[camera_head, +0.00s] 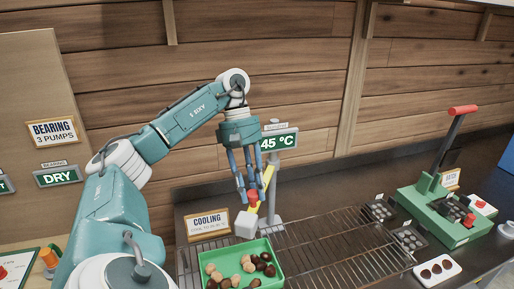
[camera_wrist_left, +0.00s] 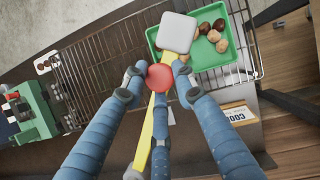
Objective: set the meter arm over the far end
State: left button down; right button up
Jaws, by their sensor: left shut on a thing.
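The meter arm is a yellow bar (camera_wrist_left: 145,142) with a red knob (camera_wrist_left: 160,77) and a pale grey block (camera_wrist_left: 176,32) at its tip. In the head view the yellow bar (camera_head: 267,177) joins a grey post (camera_head: 274,200) under a display (camera_head: 279,142) reading 45 °C. My left gripper (camera_head: 249,195) is shut on the red knob, its fingers around it from above. My right gripper is in neither view.
The wire rack (camera_head: 335,240) is bare right of the green tray, which holds several chestnuts. A cooling sign (camera_head: 207,223) stands to the left.

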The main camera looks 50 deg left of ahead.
pick_arm(q)
jog(key=shift+s+a+r+m, duration=0.15)
jog(key=shift+s+a+m, duration=0.25)
jog(key=shift+a, duration=0.25)
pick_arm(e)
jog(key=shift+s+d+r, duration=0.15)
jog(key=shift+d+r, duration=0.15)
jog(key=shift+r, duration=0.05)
pick_arm(q)
jog(key=c, duration=1.4)
grip_release()
jog(key=shift+d+v, duration=0.15)
jog(key=shift+v, duration=2.8)
jog(key=shift+d+v, duration=0.1)
jog(key=shift+v, duration=2.9)
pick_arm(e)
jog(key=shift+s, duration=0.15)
pick_arm(q)
jog(key=shift+w, duration=0.1)
